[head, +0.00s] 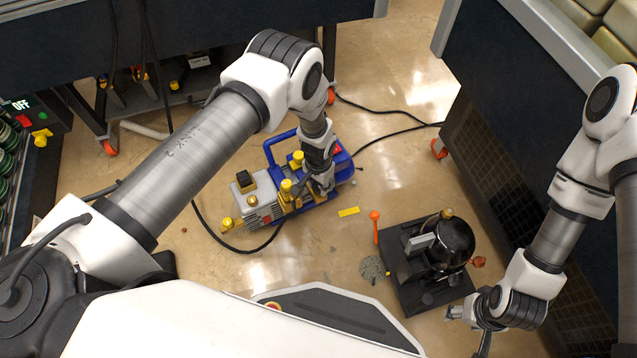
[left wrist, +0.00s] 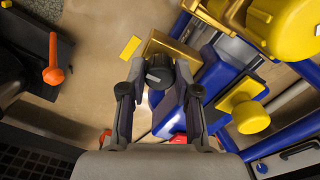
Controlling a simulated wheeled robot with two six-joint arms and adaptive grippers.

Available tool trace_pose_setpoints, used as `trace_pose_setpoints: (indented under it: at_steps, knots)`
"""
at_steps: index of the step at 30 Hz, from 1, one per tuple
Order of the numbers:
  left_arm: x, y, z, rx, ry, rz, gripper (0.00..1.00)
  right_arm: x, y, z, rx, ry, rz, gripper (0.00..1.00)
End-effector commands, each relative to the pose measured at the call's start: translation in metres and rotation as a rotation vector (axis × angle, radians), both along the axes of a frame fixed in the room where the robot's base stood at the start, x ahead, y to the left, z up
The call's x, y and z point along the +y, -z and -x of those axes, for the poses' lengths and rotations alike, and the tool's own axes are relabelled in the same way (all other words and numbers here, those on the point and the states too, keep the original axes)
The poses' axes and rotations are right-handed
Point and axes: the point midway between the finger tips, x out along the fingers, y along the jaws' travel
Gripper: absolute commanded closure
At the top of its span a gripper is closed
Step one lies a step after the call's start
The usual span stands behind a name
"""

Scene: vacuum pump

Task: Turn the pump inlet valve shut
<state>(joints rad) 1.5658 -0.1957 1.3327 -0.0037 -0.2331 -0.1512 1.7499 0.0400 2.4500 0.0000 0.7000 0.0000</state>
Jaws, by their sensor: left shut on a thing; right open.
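The pump (head: 262,196), blue and grey with yellow caps and fittings, stands on the floor at centre-left in the head view. Its blue body (left wrist: 225,72) fills the right of the left wrist view. My left gripper (head: 320,188) is over the pump's right part. In the left wrist view it is shut on a small black knob (left wrist: 159,70) beside a brass block (left wrist: 172,47). I take this knob for the inlet valve; my gripper hides it in the head view. My right gripper (head: 472,318) is open and empty at the lower right.
A black tank on a dark base plate (head: 405,285) stands right of the pump. An orange-headed tool (head: 375,224) and a yellow tag (head: 349,212) lie between them. Black cables (head: 385,137) cross the floor. Workbenches border the back and right. Yellow pump caps (left wrist: 252,117) sit close to my left gripper.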

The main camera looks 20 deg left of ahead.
Motion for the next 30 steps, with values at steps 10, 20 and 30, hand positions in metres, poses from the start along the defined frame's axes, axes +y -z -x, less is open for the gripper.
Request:
trace_pose_setpoints:
  at_steps: [10,20,30]
  knots:
    - [0.000,0.001,0.000,0.000,0.002,0.000,0.55,0.000,0.000,0.000,0.000,0.000,0.000,0.46]
    - [0.000,-0.001,0.000,0.000,0.001,0.000,0.44,0.000,0.000,0.000,0.000,0.000,0.000,0.46]
    - [0.000,-0.063,-0.001,-0.003,0.000,-0.001,0.44,0.000,0.000,0.000,0.000,0.000,0.000,0.46]
